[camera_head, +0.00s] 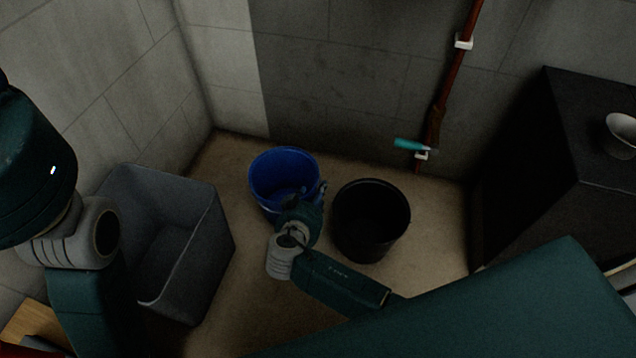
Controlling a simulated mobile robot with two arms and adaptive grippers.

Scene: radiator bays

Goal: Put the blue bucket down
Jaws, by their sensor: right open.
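The blue bucket (284,168) stands upright on the floor near the back wall, and its inside looks empty. My right gripper (318,188) is at the bucket's front right rim, between it and a black bucket (371,215). Its jaws are open, with a finger showing beside the blue rim. Whether it touches the rim I cannot tell. My right wrist hides the lower front of the blue bucket. My left arm comes in at the left edge, but its gripper is out of the picture.
The black bucket stands close to the right of the blue one. A grey open bin (190,245) stands at left. A red-brown pipe (452,80) with a teal-handled tap (409,144) runs down the back wall. A dark cabinet (530,170) stands at right. Bare floor (435,205) lies before it.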

